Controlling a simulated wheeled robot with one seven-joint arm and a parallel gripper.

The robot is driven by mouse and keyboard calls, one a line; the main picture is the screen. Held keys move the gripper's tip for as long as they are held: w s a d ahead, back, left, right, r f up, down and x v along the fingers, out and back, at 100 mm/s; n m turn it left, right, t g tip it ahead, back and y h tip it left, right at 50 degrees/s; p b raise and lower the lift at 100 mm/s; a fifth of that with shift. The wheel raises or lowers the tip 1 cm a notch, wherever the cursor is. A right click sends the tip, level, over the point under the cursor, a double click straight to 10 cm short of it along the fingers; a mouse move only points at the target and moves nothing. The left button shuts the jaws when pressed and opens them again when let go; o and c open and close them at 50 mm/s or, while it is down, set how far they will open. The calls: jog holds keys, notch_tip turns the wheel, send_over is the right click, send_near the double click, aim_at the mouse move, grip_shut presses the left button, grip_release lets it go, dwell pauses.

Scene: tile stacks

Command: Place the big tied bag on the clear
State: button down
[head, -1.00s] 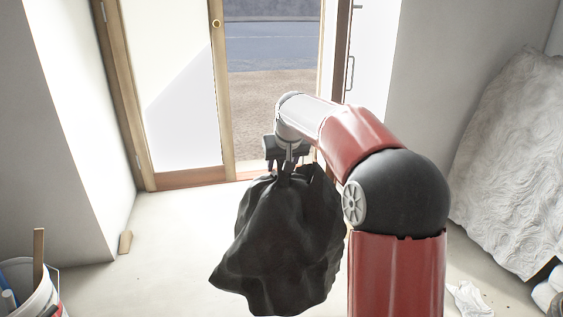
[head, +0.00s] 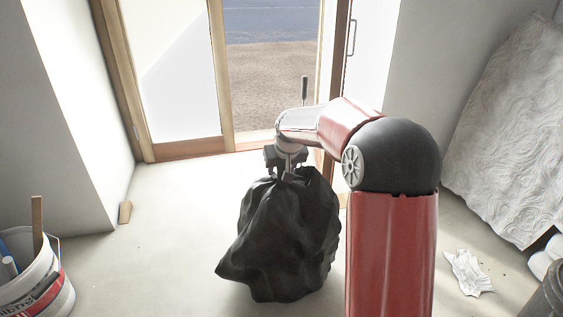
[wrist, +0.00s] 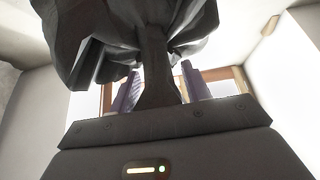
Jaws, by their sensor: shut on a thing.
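The big tied bag (head: 285,240) is black and bulky, in the middle of the head view. My gripper (head: 287,172) is shut on its gathered neck, and the bag hangs below it. In the wrist view the neck (wrist: 157,75) runs between the two fingers of my gripper (wrist: 158,90), and the bag's dark folds fill the top. The pale floor (head: 180,215) around the bag is bare. I cannot tell whether the bag's bottom touches the floor.
A white bucket (head: 52,293) with tools stands at the lower left. A wood scrap (head: 125,212) lies by the left wall. Crumpled paper (head: 468,272) and a large textured white sheet (head: 510,140) are at the right. A wood-framed glass door (head: 180,85) stands at the back.

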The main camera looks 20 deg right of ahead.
jog(key=shift+w+f, duration=0.1)
jog(key=shift+f, duration=0.75)
jog(key=c, duration=1.1)
grip_release()
jog(key=shift+f, duration=0.4)
jog(key=o, duration=0.4)
jog(key=shift+r, duration=0.1)
jog(key=shift+o, duration=0.2)
jog(key=p+v, duration=0.2)
jog(key=v, duration=1)
jog(key=s+a+r+h, duration=0.1)
jog(key=s+a+r, duration=0.1)
jog(key=s, duration=0.7)
jog(key=s+a+r, duration=0.1)
jog(key=s, duration=0.7)
jog(key=s+f, duration=0.2)
jog(key=s, duration=0.6)
jog(key=s+f, duration=0.2)
jog(key=s, duration=0.5)
jog(key=shift+s+a+f+y, duration=0.3)
jog(key=shift+s+y, duration=0.1)
